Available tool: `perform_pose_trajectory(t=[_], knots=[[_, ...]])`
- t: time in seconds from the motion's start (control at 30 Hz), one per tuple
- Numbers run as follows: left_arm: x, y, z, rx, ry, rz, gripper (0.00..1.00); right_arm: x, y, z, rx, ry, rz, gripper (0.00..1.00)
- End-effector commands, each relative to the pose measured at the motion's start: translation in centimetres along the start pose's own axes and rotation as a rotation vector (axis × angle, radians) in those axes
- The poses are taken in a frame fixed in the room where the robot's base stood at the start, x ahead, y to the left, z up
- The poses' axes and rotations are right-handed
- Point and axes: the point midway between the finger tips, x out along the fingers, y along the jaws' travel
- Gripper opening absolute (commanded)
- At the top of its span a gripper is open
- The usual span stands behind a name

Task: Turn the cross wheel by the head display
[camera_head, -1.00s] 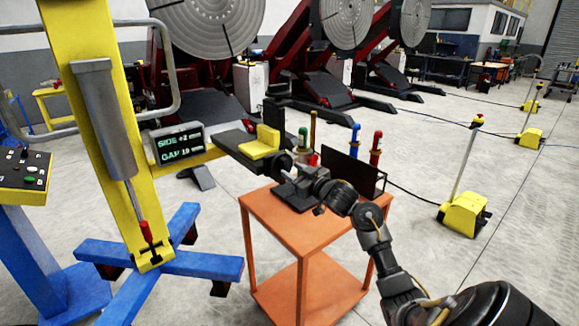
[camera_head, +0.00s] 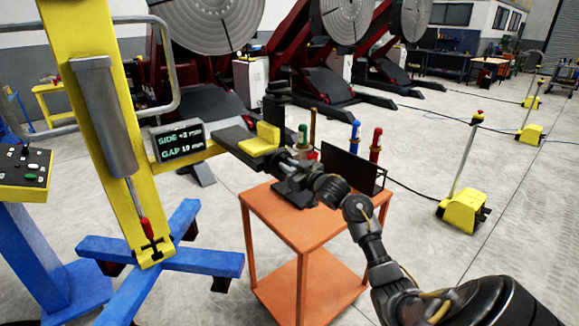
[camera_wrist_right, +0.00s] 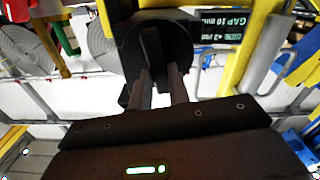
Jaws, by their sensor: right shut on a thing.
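The head display (camera_head: 180,141) on the yellow arm reads "SIDE +2 mm" and "GAP 10 mm". Its GAP line also shows in the wrist view (camera_wrist_right: 222,24). The dark cross wheel (camera_wrist_right: 152,45) is in front of the fingers in the wrist view, beside the display. My right gripper (camera_wrist_right: 160,82) is shut on part of the wheel, with one finger on each side. In the head view, my right gripper (camera_head: 284,163) is at the end of the yellow-and-black head, and the wheel is mostly hidden there. My left gripper is not in view.
An orange cart (camera_head: 290,222) stands below my right arm, with green, blue and red-handled tools and a dark panel (camera_head: 350,168) on it. A yellow column (camera_head: 100,120) on blue feet stands at left. Yellow floor posts (camera_head: 463,207) stand at right on open floor.

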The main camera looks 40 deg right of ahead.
Motion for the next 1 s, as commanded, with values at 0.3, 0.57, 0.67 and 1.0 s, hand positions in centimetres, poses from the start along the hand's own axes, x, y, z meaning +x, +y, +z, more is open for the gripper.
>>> perform_pose_trajectory(t=[0.3, 0.57, 0.67, 1.0], knots=[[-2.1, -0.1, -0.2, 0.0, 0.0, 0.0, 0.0, 0.0, 0.2, 0.0, 0.14, -0.001, 0.0, 0.0], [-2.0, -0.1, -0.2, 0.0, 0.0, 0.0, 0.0, 0.0, 0.2, 0.0, 0.137, 0.0, 0.0, 0.29], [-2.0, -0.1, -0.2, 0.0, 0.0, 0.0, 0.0, 0.0, 0.2, 0.0, 0.137, 0.0, 0.0, 0.4], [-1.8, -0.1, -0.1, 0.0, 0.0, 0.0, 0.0, -0.4, 0.2, 0.1, 0.134, 0.0, 0.001, 0.4]])
